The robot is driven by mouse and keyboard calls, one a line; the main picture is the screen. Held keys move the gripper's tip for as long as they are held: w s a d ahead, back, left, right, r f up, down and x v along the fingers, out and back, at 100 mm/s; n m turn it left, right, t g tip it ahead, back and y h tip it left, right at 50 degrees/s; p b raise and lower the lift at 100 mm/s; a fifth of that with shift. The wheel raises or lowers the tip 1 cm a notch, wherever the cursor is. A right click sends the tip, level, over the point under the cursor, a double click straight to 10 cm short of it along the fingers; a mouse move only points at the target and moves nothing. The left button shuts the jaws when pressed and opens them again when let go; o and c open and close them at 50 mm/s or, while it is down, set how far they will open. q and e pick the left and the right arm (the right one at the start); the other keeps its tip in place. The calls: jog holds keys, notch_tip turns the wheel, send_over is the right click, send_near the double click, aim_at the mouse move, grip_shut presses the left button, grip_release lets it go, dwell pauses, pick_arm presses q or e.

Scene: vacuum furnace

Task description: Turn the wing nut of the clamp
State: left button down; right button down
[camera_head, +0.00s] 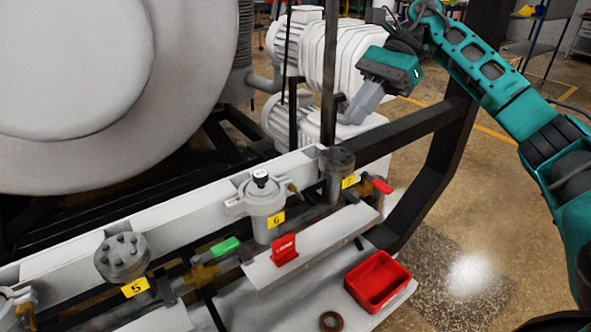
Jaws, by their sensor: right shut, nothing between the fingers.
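My right gripper (352,118) hangs at the upper middle, with its grey fingers together and empty. It is above and to the right of the pipe fittings, apart from them. A grey clamp (262,195) sits around the fitting with a black knob, above the yellow label 6. A small brass-coloured part (292,187), perhaps its wing nut, sticks out on its right side. Another clamp (10,298) is cut off at the lower left edge, with a brass-coloured part (27,309) on it. Which clamp is meant, I cannot tell. My left gripper is not in view.
A red bin (377,281) and a brown ring (332,321) are on the grey shelf. A red tag stand (285,250) stands on the plate. Valves with a green handle (225,246) and red handle (382,186) flank label 6. A dark upright post (329,75) stands beside my gripper.

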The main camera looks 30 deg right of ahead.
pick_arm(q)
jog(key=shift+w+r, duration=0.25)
pick_arm(e)
send_near(296, 188)
jog(key=a+f, duration=0.2)
jog(key=f, duration=0.1)
jog(key=a+f, duration=0.1)
jog(key=shift+w+f, duration=0.25)
jog(key=shift+f, duration=0.1)
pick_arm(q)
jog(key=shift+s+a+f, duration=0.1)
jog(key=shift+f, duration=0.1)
pick_arm(e)
jog(key=shift+a+f, duration=0.35)
jog(key=shift+a, duration=0.25)
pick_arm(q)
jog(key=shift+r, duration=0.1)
pick_arm(e)
jog(key=shift+a, duration=0.1)
pick_arm(q)
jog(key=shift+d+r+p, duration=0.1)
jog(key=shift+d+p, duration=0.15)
jog(key=shift+p, duration=0.05)
pick_arm(e)
jog(key=shift+a+r, duration=0.1)
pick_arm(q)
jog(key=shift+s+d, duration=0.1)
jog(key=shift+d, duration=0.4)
pick_arm(e)
jog(key=shift+h, duration=0.4)
